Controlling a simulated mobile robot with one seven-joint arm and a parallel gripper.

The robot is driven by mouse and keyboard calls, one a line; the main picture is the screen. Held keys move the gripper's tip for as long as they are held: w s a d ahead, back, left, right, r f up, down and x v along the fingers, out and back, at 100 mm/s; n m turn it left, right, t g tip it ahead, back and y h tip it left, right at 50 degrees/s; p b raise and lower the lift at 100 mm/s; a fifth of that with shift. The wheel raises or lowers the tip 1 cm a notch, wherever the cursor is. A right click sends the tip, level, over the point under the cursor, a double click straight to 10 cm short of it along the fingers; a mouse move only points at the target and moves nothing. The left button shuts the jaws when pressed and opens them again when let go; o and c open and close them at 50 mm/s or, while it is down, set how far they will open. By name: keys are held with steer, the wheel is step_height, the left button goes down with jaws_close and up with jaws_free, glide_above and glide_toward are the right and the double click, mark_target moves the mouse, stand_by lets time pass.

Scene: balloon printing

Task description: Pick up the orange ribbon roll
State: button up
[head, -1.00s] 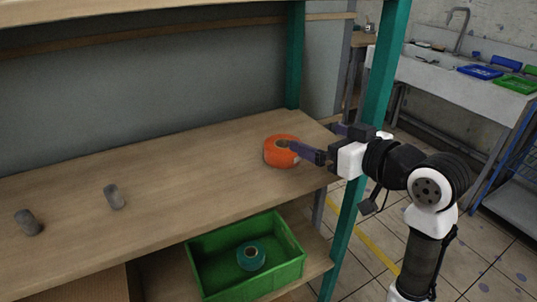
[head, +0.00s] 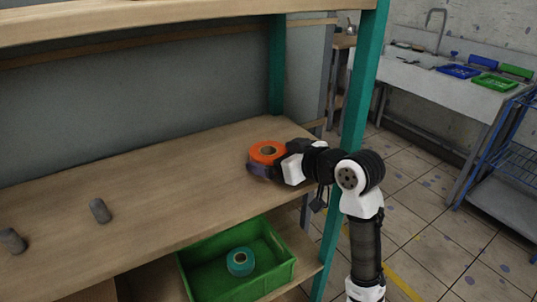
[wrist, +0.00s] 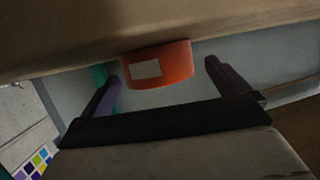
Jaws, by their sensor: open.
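The orange ribbon roll (head: 267,151) lies flat on the wooden shelf near its right end. In the wrist view the roll (wrist: 172,62) shows a pale label on its side and appears between the two fingers. My gripper (head: 266,170) is open and level at the roll, coming from the right; one dark finger shows along the roll's near side, and the far finger is hidden in the head view. In the wrist view both fingers of my gripper (wrist: 163,80) stand apart, one on each side of the roll, with gaps visible.
Two grey cylinders, one (head: 100,210) and another (head: 12,241), stand at the shelf's left. A green crate (head: 285,272) with a teal roll (head: 240,261) sits on the level below. A green post (head: 352,130) rises close behind my arm. The shelf's middle is clear.

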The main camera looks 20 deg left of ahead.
mark_target(268, 153)
steer(key=x, duration=0.3)
steer(key=shift+w, duration=0.15)
steer(key=shift+c, duration=0.3)
steer(key=c, duration=1)
steer(key=shift+r, duration=0.15)
steer(key=shift+c, duration=0.2)
step_height(268, 153, up, 20)
steer(key=shift+f, duration=0.1)
